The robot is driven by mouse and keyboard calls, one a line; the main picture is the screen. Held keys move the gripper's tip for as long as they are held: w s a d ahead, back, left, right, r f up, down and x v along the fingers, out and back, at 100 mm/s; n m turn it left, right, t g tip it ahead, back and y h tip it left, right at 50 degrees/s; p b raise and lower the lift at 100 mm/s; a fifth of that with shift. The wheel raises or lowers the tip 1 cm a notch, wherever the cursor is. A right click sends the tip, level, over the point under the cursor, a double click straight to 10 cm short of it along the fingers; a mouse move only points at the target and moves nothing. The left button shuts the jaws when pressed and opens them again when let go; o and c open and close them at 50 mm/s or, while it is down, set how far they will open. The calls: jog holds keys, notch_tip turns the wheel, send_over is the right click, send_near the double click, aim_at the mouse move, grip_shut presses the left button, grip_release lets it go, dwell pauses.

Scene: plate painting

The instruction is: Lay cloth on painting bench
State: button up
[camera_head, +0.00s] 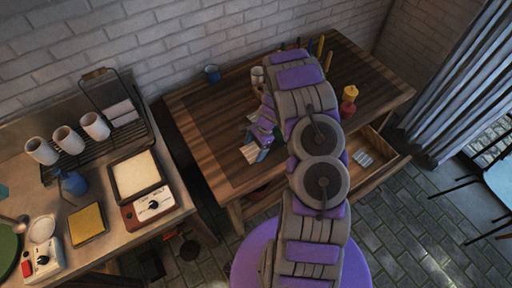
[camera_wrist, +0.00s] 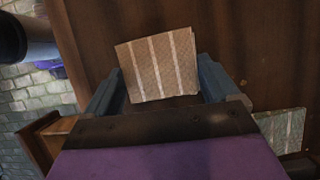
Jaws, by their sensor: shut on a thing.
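A beige cloth with pale stripes (camera_wrist: 160,65) sits between the two blue fingers of my gripper (camera_wrist: 160,82) in the wrist view. My gripper is shut on it. In the head view the cloth (camera_head: 234,154) and my gripper (camera_head: 252,146) are over the front left part of the wooden painting bench (camera_head: 205,125). I cannot tell whether the cloth touches the bench top. My arm hides the middle of the bench.
An open drawer (camera_head: 375,140) at the bench's front holds another striped cloth (camera_head: 362,157). A counter with white mugs (camera_head: 67,139) is at left.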

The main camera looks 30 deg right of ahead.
jog(key=shift+a, duration=0.6)
jog(key=o, duration=0.8)
jog(key=shift+d, duration=0.1)
jog(key=shift+o, duration=0.3)
jog(key=shift+d+f, duration=0.1)
jog(key=shift+d, duration=0.9)
jog(key=v, duration=0.2)
jog(key=a+p+v, duration=0.1)
jog(key=v, duration=0.2)
jog(key=shift+r, duration=0.45)
jog(key=d+v, duration=0.1)
jog(key=v, duration=0.5)
notch_tip(320, 180, up, 9)
jog(key=n, duration=0.3)
send_over(258, 148)
jog(key=s+a, duration=0.2)
jog(key=s+a+r+n+g+h, duration=0.15)
jog(key=s+a+r+n, duration=0.35)
jog(key=s+a+r, duration=0.5)
jog(key=s+a+r+n+h, duration=0.1)
jog(key=s+r+n, duration=0.3)
jog(key=s, duration=0.6)
jog(key=s+a+r+n+h, duration=0.2)
jog(key=s+r+n, duration=0.3)
jog(key=s, duration=0.5)
jog(key=shift+s+a+n+p, duration=0.2)
jog(key=shift+a+n+p, duration=0.15)
jog(key=shift+a, duration=0.5)
